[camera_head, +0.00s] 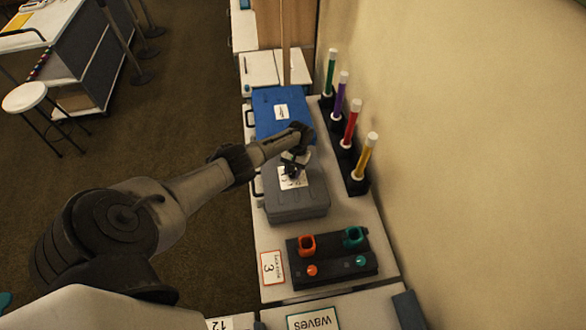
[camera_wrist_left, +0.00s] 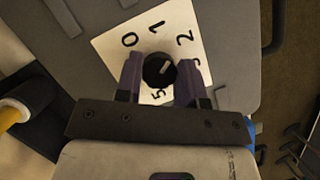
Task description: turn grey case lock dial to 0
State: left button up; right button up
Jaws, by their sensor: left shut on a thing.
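The grey case (camera_head: 297,206) lies on the white counter, with a white numbered card (camera_head: 291,182) on its lid. In the left wrist view a round black dial (camera_wrist_left: 158,70) sits on the card (camera_wrist_left: 112,52). Its light pointer mark slants up and right, roughly toward the 2. The 0, 1 and 2 read clearly; the 5 is near the dial's lower side and a 3 is partly covered by a finger. My left gripper (camera_head: 293,160) is over the lid, its fingers (camera_wrist_left: 159,72) shut on the dial from both sides. The head view hides the dial. My right gripper is not in view.
A blue case (camera_head: 277,103) lies beyond the grey one. A rack of several coloured tubes (camera_head: 351,137) stands along the wall to the right. A black block with orange and green parts (camera_head: 333,268) and a "3" card (camera_head: 271,268) lie on the near side.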

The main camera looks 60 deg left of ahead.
pick_arm(q)
jog(key=n+t+h+p, duration=0.1)
jog(key=n+p, duration=0.1)
jog(key=n, duration=0.2)
jog(key=shift+r+n, duration=0.15)
jog(key=shift+n, duration=0.25)
jog(key=n+t+p, duration=0.1)
jog(key=n+p, duration=0.1)
jog(key=n, duration=0.1)
jog(key=shift+s+n+t+h, duration=0.1)
jog(key=shift+n+t+h, duration=0.2)
jog(key=shift+t+h, duration=0.1)
jog(key=n+t+p, duration=0.1)
jog(key=n+p, duration=0.1)
jog(key=n, duration=0.2)
jog(key=shift+t+p, duration=0.3)
jog(key=shift+n+t+p, duration=0.5)
jog(key=shift+n+p, duration=0.2)
jog(key=shift+n, duration=0.8)
jog(key=shift+s+y, duration=0.1)
jog(key=shift+y, duration=0.2)
jog(key=o, duration=0.9)
jog(key=shift+a, duration=0.1)
